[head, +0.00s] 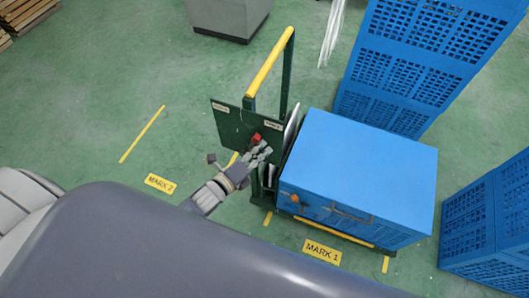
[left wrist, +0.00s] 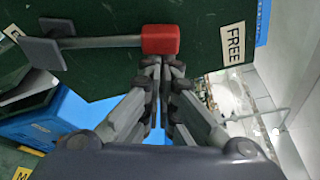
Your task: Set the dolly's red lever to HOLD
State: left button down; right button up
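The dolly's dark green panel (head: 232,122) stands upright under a yellow handle (head: 270,62). Its lever has a red knob (head: 256,138). In the left wrist view the grey lever bar (left wrist: 100,42) runs from a pivot at the left to the red knob (left wrist: 161,39), beside the FREE label (left wrist: 232,43). Another label at the left edge is cut off. My left gripper (head: 260,154) is at the panel; its fingertips (left wrist: 161,64) are together just below the knob, touching or nearly touching it. Nothing shows between them. My right gripper is not in view.
A blue box (head: 365,165) rides on the dolly, by the MARK 1 floor label (head: 321,252). Tall blue crates (head: 420,60) stand behind and more (head: 490,220) at the right. A grey block (head: 228,18) stands at the back. The floor near MARK 2 (head: 160,184) is clear.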

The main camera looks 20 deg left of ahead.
pick_arm(q)
jog(key=a+n+t+b, duration=0.1)
jog(key=a+n, duration=0.1)
jog(key=n, duration=0.1)
jog(key=a+r+n+t+h+b, duration=0.1)
jog(key=a+n+b, duration=0.1)
jog(key=a+n, duration=0.1)
jog(key=a+n+b, duration=0.1)
jog(key=a+n, duration=0.2)
jog(key=shift+w+a+r+n+t, duration=0.15)
jog(key=shift+r+n+t, duration=0.15)
jog(key=shift+r+t, duration=0.1)
jog(key=shift+a+f+b, duration=0.1)
jog(key=shift+a+b, duration=0.3)
jog(key=shift+a, duration=0.25)
jog(key=shift+a, duration=0.15)
